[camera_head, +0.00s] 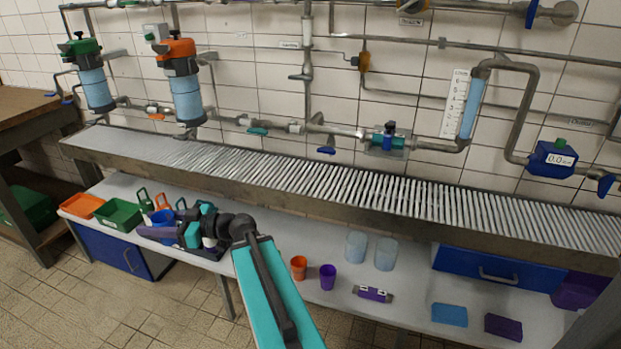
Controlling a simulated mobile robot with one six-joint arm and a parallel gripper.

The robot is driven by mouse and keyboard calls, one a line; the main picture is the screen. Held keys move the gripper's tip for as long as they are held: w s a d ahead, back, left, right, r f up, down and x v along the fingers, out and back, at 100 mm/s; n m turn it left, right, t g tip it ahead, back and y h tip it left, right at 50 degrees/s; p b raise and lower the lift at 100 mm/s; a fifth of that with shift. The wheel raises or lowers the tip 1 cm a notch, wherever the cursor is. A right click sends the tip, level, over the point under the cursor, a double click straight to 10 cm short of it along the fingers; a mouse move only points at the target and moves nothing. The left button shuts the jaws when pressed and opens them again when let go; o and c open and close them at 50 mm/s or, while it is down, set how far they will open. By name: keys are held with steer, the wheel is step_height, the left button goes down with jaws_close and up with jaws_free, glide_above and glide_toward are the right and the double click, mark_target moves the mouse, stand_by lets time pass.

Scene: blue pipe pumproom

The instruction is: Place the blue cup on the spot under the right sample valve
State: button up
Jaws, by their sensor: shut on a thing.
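My gripper (172,232) is low at the left, over the white lower shelf, beside the green tray. It is shut on a small blue thing (162,217), which looks like the blue cup. The jaws and wrist partly hide it, so its tilt and whether it touches the shelf are unclear. A valve with a blue handle (326,150) hangs from the pipe above the ribbed grating. A valve with a green handle (258,131) is to its left. I cannot tell which is the right sample valve, and no marked spot is clear.
An orange cup (299,267), a purple cup (328,277) and two clear beakers (356,246) stand on the lower shelf. An orange tray (82,205) and a green tray (118,214) are at its left. The raised grating (330,185) runs above the shelf and is clear.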

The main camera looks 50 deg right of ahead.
steer(key=s+d+r+m+t+h+p, duration=0.2)
steer(key=s+d+m+h+p, duration=0.3)
steer(key=d, duration=0.7)
steer(key=d+r+m+t+h+p, duration=0.1)
steer(key=d+r+m+h+p, duration=0.15)
steer(key=d+h+p, duration=0.7)
steer(key=s+d+f+m+g+h+p, duration=0.1)
steer(key=s+d+m+g+h+p, duration=0.1)
steer(key=s+d, duration=0.7)
steer(key=s+d+f+m+g+h+p, duration=0.1)
steer(key=s+d+m+g+h+p, duration=0.1)
steer(key=s+d+m+h+p, duration=0.3)
steer(key=s+d+p, duration=0.1)
steer(key=s+d, duration=0.3)
steer(key=shift+s+d+f+g+h+p, duration=0.2)
steer(key=shift+d+f+g+h+p, duration=0.05)
steer(key=shift+f+g+h+p, duration=0.15)
steer(key=shift+d+m, duration=0.1)
steer(key=shift+m, duration=0.15)
